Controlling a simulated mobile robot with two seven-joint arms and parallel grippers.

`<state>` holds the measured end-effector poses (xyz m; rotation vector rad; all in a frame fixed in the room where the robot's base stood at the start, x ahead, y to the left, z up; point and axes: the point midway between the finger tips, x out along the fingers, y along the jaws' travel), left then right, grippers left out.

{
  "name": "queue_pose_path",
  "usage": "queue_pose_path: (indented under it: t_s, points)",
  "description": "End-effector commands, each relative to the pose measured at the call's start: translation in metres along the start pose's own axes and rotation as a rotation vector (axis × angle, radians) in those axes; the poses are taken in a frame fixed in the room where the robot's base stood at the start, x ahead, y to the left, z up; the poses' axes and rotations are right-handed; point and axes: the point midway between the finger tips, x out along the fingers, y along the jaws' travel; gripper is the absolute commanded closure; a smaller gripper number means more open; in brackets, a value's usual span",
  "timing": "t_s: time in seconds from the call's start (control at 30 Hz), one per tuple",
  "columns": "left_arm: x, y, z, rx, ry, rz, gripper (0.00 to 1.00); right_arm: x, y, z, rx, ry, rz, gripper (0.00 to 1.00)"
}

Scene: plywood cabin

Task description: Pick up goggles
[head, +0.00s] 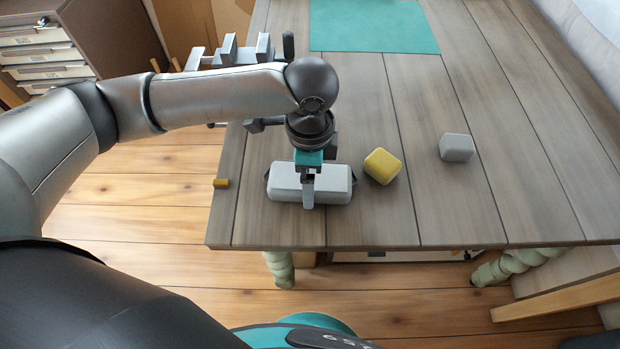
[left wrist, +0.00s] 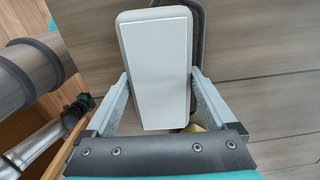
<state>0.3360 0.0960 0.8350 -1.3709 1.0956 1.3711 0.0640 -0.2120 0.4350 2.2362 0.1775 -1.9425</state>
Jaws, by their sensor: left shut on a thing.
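The goggles (head: 338,186) look like a pale grey rounded block with a dark strap. They are near the front left edge of the wooden table. My left gripper (head: 308,188) comes down from above and is shut on them, one finger in front of the block. In the left wrist view the goggles (left wrist: 155,65) lie between the two fingers of my left gripper (left wrist: 158,80), with the dark strap looping out beyond them. I cannot tell whether they touch the tabletop. My right gripper is not in view.
A yellow block (head: 382,166) sits close to the right of the goggles, and a grey block (head: 456,148) farther right. A small yellow cylinder (head: 221,183) lies by the left edge. A teal mat (head: 370,26) lies at the back. The table's right front is clear.

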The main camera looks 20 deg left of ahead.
Motion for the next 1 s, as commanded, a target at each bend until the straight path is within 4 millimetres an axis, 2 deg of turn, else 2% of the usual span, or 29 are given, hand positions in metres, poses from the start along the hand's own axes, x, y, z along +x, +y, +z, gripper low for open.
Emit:
queue_pose_path:
  t_s: [0.03,0.2,0.4,0.53,0.67,1.0]
  points:
    - [0.000,0.000,0.000,0.000,0.000,-0.001,0.52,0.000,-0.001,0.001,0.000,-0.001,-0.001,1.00]
    - [-0.001,0.000,0.000,0.000,0.001,-0.001,0.69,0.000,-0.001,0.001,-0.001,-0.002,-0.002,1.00]
    - [-0.001,0.000,0.000,0.000,0.001,-0.001,0.69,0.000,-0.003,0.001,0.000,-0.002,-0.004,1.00]
    - [-0.011,-0.001,0.000,0.001,0.001,-0.002,0.69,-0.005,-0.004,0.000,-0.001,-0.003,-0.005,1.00]
    - [-0.037,-0.001,-0.001,0.001,0.002,-0.005,0.69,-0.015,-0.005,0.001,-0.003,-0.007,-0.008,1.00]
    - [-0.135,-0.001,-0.001,0.001,0.003,-0.005,0.69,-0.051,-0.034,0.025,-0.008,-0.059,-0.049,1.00]
